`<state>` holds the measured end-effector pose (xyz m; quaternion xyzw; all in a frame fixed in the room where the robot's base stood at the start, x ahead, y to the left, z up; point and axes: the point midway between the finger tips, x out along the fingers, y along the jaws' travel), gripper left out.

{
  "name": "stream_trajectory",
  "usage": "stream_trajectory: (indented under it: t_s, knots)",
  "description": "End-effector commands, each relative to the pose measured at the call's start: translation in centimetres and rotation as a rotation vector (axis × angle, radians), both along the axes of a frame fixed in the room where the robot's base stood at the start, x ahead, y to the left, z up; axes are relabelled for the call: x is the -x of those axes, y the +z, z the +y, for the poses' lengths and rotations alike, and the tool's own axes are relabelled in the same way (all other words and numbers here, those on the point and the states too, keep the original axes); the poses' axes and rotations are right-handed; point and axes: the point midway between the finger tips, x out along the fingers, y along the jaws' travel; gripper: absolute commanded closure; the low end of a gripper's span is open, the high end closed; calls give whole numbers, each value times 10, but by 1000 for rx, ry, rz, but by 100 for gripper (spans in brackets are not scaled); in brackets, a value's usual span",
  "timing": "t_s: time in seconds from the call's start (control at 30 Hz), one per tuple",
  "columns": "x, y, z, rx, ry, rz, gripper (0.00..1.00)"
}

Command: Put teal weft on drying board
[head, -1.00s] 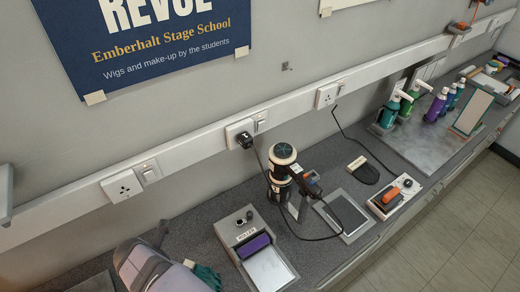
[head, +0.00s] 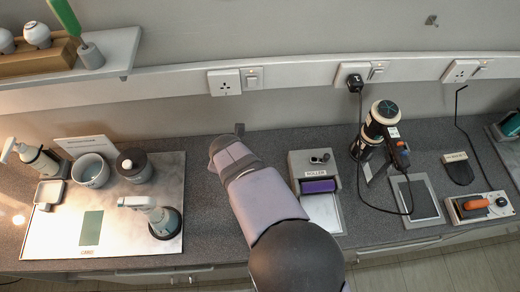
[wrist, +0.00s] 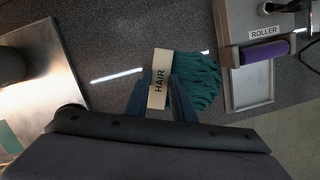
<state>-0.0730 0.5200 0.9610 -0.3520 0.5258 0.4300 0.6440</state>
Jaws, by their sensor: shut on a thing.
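In the wrist view my gripper (wrist: 160,98) is shut on the teal weft (wrist: 200,82), a bundle of teal strands with a cream band marked HAIR. The strands hang out to the right of the fingers, above the grey speckled counter. In the head view my arm reaches over the counter between the pale board and the roller unit; my fingers and the weft are hidden there. The pale, brightly lit board (head: 60,235) lies at the left with a green rectangle (head: 91,228) on it. Its small front label is unreadable, so I cannot tell if it is the drying board.
Right of my arm is the roller unit (head: 318,165), then a corded dark device (head: 378,130). A shelf (head: 110,60) overhangs the upper left.

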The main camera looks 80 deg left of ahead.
Motion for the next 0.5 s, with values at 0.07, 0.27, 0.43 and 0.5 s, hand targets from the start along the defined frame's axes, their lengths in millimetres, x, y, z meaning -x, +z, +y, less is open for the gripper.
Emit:
stream_trajectory:
  t_s: [0.07, 0.27, 0.43, 0.5]
  knots:
    - [0, -16, 0, 1, 0, -1, 99]
    - [0, -45, 0, 0, 0, -1, 99]
    - [0, -54, 0, 0, 0, 0, 99]
    - [0, -54, 0, 0, 0, 0, 99]
